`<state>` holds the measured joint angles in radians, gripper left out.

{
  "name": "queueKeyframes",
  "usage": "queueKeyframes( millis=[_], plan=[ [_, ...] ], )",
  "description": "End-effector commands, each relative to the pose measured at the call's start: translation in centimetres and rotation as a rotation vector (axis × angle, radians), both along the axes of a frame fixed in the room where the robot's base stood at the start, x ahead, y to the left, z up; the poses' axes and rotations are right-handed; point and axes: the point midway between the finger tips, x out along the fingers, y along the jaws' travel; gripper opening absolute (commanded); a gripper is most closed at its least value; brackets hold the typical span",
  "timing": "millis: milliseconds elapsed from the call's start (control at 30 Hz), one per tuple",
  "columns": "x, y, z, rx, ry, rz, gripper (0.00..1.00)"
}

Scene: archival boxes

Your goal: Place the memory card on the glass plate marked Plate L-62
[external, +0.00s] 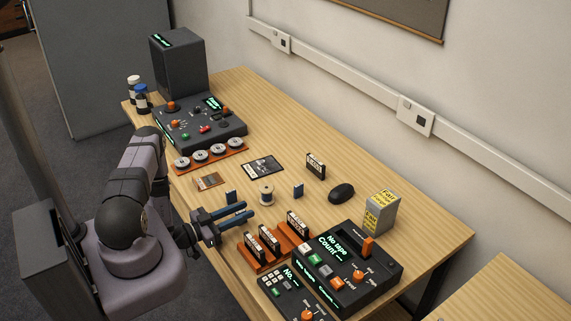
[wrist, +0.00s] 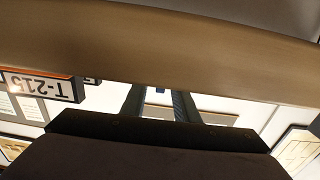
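Two small blue upright pieces that look like memory cards stand on the table in the external view. One blue card (external: 298,190) is right of a spool, and the other blue card (external: 231,196) is just beyond my gripper. Their markings are too small to read. My gripper (external: 243,211) is low over the table's near side, its two blue fingers apart with nothing visibly held. In the wrist view the fingers (wrist: 160,104) also stand apart. A dark flat plate with a pale picture (external: 262,166) and a small orange-brown plate (external: 208,181) lie farther back; I cannot read Plate L-62 on either.
A spool (external: 266,193) stands ahead of my gripper. Cassettes in an orange rack (external: 262,268) and a tape console (external: 350,268) are to the right. A lone cassette (external: 316,165), a mouse (external: 342,192) and a yellow-labelled box (external: 381,213) stand farther off. Reels (external: 209,153) are at the left.

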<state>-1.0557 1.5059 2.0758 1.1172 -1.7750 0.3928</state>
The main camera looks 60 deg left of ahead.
Motion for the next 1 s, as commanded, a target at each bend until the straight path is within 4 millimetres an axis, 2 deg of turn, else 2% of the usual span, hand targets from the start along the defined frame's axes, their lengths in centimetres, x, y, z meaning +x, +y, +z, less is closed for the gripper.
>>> queueKeyframes(
  millis=[367, 800, 1000],
  plan=[
    [-0.7, 0.2, -0.1, -0.001, 0.001, 0.004, 0.28],
    [-5.2, 0.2, 0.0, 0.0, 0.001, 0.006, 0.28],
    [-6.6, 0.1, 0.2, 0.0, 0.001, 0.003, 0.28]
  ],
)
